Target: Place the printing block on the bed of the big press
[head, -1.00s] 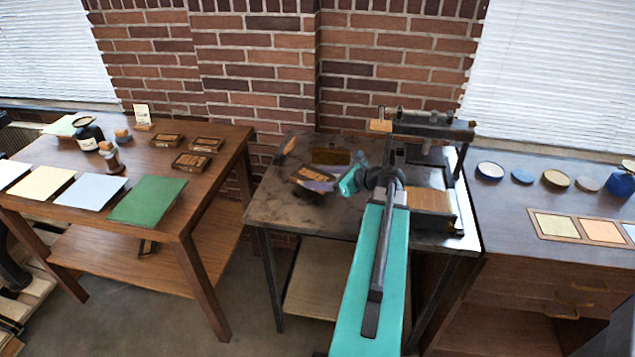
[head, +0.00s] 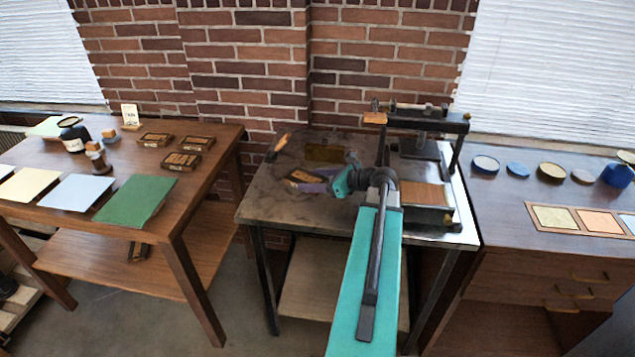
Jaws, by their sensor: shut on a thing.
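My gripper (head: 322,186) is shut on a printing block (head: 299,178), a dark block with orange-brown raised shapes. It holds the block over the left part of the dark middle table. I cannot tell how high above the tabletop the block is. The big press (head: 432,122) stands on the right part of the same table, with a dark frame and crossbar. Its bed (head: 427,196) has a wooden-coloured surface and lies to the right of my gripper. My teal arm hides the bed's left side and part of the table.
The left table (head: 215,155) holds several other printing blocks (head: 181,161), a green sheet (head: 137,201), pale sheets and a dark bottle (head: 74,136). A right cabinet (head: 500,215) carries round tins (head: 551,172) and a tray of coloured pads (head: 602,228). A brick wall stands behind.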

